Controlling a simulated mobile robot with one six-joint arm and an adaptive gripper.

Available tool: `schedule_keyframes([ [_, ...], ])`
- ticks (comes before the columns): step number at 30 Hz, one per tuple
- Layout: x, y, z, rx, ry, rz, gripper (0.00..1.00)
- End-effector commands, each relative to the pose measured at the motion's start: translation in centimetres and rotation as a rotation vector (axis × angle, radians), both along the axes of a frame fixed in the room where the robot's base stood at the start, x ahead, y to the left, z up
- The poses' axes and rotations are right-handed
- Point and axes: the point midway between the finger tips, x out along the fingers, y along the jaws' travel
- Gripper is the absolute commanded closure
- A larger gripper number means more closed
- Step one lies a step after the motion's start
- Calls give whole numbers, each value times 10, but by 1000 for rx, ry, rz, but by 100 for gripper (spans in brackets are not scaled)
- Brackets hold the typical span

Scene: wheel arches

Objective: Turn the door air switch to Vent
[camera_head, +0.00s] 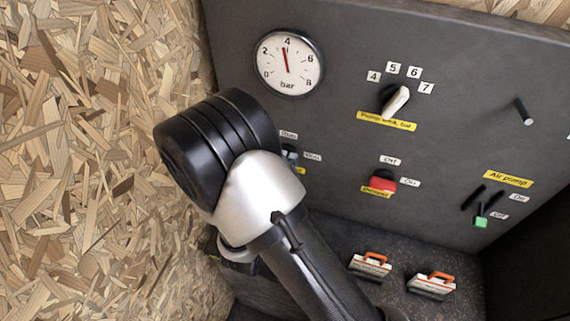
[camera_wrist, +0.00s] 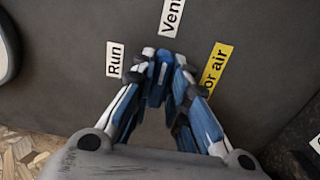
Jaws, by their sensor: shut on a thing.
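The door air switch is in the wrist view, on the grey panel. My gripper (camera_wrist: 162,74) is shut on its knob, and the fingers hide most of it. The white Run label (camera_wrist: 115,59) is left of the fingertips and the white Vent label (camera_wrist: 171,18) is just above them. The yellow door air label (camera_wrist: 216,69) is to the right, partly covered by a finger. I cannot tell clearly which label the knob points to. In the head view my arm covers part of the switch area, beside the small Vent label (camera_head: 312,157).
The panel also carries a round bar gauge (camera_head: 288,62), a black and white pressure knob (camera_head: 395,100), a red switch (camera_head: 382,182) and a green-tipped air pump lever (camera_head: 481,222). A chipboard wall (camera_head: 80,150) is close on the left.

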Motion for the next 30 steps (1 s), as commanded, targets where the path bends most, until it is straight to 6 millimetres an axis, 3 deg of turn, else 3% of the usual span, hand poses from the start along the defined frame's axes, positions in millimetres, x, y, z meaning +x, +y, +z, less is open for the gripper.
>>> schedule_keyframes([
  [4,0,0,-1,3,1,0,100],
  [5,0,0,-1,3,1,0,83],
  [13,0,0,0,1,1,0,65],
  [23,-1,1,0,0,0,1,65],
  [30,-31,14,0,-2,2,8,65],
])
